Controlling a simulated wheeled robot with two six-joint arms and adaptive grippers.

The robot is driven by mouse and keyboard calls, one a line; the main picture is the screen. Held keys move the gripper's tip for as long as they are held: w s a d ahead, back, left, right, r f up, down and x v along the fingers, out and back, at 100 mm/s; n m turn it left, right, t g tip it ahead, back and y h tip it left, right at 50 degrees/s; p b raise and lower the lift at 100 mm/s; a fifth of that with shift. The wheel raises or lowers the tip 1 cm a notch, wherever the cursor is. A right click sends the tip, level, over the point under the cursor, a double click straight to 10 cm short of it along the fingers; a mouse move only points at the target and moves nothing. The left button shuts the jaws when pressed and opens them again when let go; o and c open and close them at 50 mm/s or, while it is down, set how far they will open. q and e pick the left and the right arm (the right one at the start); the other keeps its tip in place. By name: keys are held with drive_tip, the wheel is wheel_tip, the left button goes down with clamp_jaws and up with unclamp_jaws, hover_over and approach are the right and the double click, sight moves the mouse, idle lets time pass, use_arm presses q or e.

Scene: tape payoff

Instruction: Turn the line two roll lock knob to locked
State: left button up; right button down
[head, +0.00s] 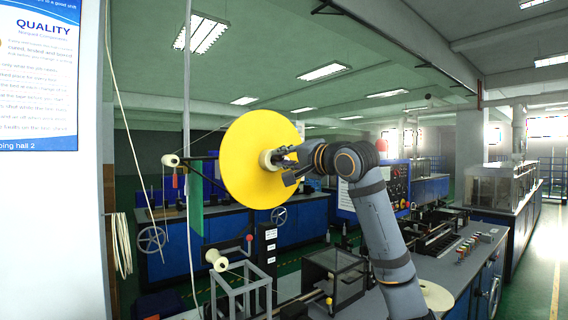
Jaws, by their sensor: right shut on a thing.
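A large yellow roll disc (248,160) stands upright in the middle of the head view. At its hub is a pale round lock knob (266,160). My right gripper (279,158) reaches in from the right and is shut on the knob at the hub. Its fingers cover part of the knob, so I cannot read which way the knob is set. My left gripper does not show in the head view.
A payoff arm with a white guide roller (171,160) stands left of the disc. A lower white roller (215,259) and a grey open frame (240,290) are below. A clear-sided box (335,275) stands on the bench under my right arm.

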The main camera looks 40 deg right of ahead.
drive_tip(key=shift+m+b, duration=0.5)
drive_tip(key=shift+m, duration=1)
drive_tip(key=c, duration=1.2)
unclamp_jaws()
